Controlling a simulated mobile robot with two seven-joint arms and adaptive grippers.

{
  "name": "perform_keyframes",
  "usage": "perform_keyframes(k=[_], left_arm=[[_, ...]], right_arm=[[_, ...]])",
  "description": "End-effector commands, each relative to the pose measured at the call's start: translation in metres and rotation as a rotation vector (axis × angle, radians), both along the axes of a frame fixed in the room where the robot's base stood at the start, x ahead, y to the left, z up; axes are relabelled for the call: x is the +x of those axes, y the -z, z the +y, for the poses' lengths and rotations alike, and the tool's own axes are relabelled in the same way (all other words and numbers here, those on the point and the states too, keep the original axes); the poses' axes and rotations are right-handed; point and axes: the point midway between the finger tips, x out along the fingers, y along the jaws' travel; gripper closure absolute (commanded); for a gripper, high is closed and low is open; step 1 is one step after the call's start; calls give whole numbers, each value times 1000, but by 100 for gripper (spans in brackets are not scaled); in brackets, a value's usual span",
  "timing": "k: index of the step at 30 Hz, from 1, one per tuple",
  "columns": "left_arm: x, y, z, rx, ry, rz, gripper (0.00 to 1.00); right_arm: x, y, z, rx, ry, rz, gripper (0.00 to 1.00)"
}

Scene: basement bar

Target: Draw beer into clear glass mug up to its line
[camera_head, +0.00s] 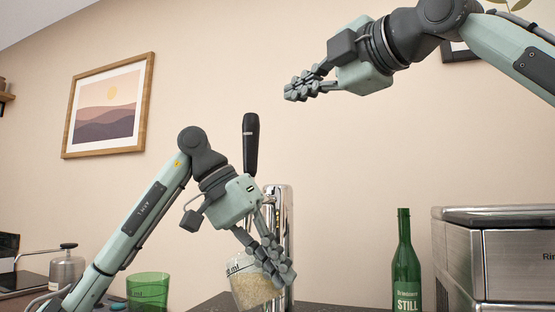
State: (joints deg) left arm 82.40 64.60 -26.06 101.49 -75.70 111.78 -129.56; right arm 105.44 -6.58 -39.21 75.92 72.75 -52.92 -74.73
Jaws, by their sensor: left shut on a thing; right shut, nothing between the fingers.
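The clear glass mug (252,289) is near the bottom centre, tilted, with dark "ml" lettering near its rim. It holds something pale and yellowish, and its lower end meets the picture's bottom edge. My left gripper (276,266) is shut on the mug from its upper right side. The beer tap stands behind: its black handle (251,140) rises close to upright, and its chrome column (285,215) shows right of the gripper. The spout and any stream are hidden behind my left gripper. My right gripper (289,93) is shut and empty, up and to the right of the tap handle.
A green bottle labelled "STILL" (404,262) and a steel appliance (510,255) stand at the right. A green glass (148,290) and a metal canister (66,270) stand at the left. The dark counter (340,308) shows bare between tap and bottle.

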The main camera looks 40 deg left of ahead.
Motion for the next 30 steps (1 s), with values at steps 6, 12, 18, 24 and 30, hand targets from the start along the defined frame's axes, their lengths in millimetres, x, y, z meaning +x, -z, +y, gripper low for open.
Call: perform_keyframes(k=[6, 12, 18, 24, 30], left_arm=[[0, -1, 0, 0, 0, -2, 100], [0, -1, 0, 0, 0, -2, 100], [0, 0, -2, 35, 5, -8, 100], [1, 11, -4, 192, 18, -18, 100], [1, 28, 3, 357, 31, -16, 100]], right_arm=[[0, 0, 0, 0, 0, 0, 100], [0, 0, 0, 0, 0, 0, 100], [0, 0, 0, 0, 0, 0, 100], [0, 0, 0, 0, 0, 0, 100], [0, 0, 0, 0, 0, 0, 100]])
